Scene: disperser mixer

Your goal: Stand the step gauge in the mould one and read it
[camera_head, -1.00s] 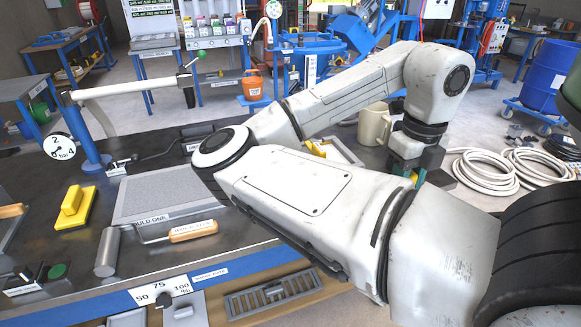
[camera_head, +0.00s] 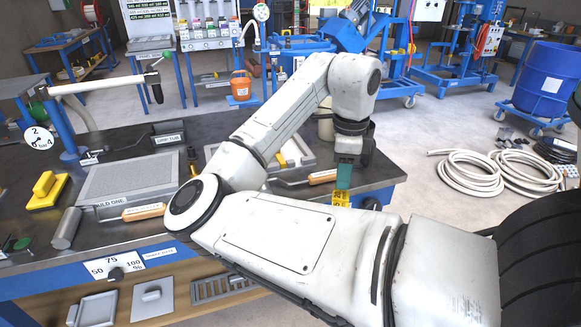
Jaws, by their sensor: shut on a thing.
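Mould one (camera_head: 186,189) is a shallow grey tray with a pale rim, lying on the dark bench left of my arm. It holds a flat grey speckled surface, and its label shows on the front side. My gripper (camera_head: 345,178) points down at the bench's right front part. It is shut on a yellow piece with dark markings, which appears to be the step gauge (camera_head: 341,199). The piece hangs below the teal part at the fingers, in front of the bench edge in the picture. Its upper end is hidden, and its markings are too small to read.
A wooden-handled tool (camera_head: 145,212) lies before mould one, with a grey cylinder (camera_head: 66,229) and yellow float (camera_head: 46,190) to its left. A second tray (camera_head: 299,153) is partly behind my arm. Another wooden-handled tool (camera_head: 322,177) lies beside my gripper. A post with a dial (camera_head: 39,138) stands left.

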